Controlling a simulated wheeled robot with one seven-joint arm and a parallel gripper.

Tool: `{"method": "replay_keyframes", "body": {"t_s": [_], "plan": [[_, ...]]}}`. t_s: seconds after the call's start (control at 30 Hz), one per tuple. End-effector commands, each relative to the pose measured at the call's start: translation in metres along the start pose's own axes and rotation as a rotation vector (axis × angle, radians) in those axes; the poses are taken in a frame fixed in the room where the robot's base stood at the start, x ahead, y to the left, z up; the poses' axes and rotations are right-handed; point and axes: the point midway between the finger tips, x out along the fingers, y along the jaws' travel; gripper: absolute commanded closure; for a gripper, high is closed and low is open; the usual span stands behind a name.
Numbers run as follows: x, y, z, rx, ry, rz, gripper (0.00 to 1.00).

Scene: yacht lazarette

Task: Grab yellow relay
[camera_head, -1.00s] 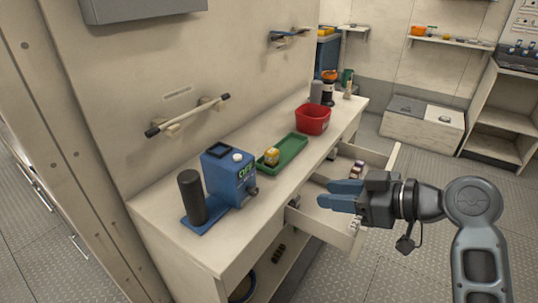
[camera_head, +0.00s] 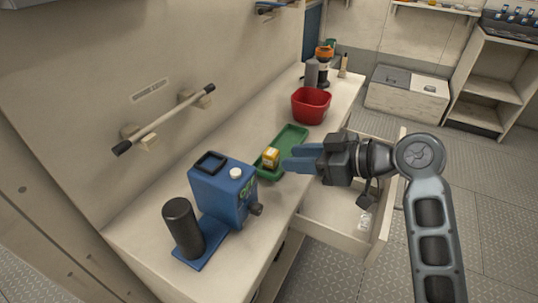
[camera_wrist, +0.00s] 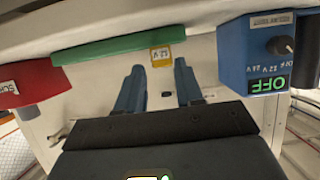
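The yellow relay (camera_head: 270,157) stands in the green tray (camera_head: 292,138) on the bench top, near the tray's front end. In the wrist view the relay (camera_wrist: 160,56) shows its pale label, ahead of and between my fingertips. My gripper (camera_head: 290,160) is just right of the relay in the head view, pointing left at it. Its two blue fingers are apart in the wrist view (camera_wrist: 160,72), with nothing between them. The relay appears still clear of the fingers.
A blue box marked OFF (camera_head: 225,190) and a black cylinder (camera_head: 183,226) stand nearer on the bench. A red bin (camera_head: 311,105) stands beyond the tray. An open drawer (camera_head: 335,240) sticks out below my gripper.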

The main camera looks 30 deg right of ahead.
Motion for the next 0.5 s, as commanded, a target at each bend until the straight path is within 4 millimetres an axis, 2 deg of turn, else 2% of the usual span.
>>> {"method": "replay_keyframes", "body": {"t_s": [0.3,0.5], "plan": [[0.041,-0.002,-0.007,0.000,0.000,-0.002,0.64],[0.052,-0.002,-0.006,-0.001,-0.001,0.000,0.64]]}}
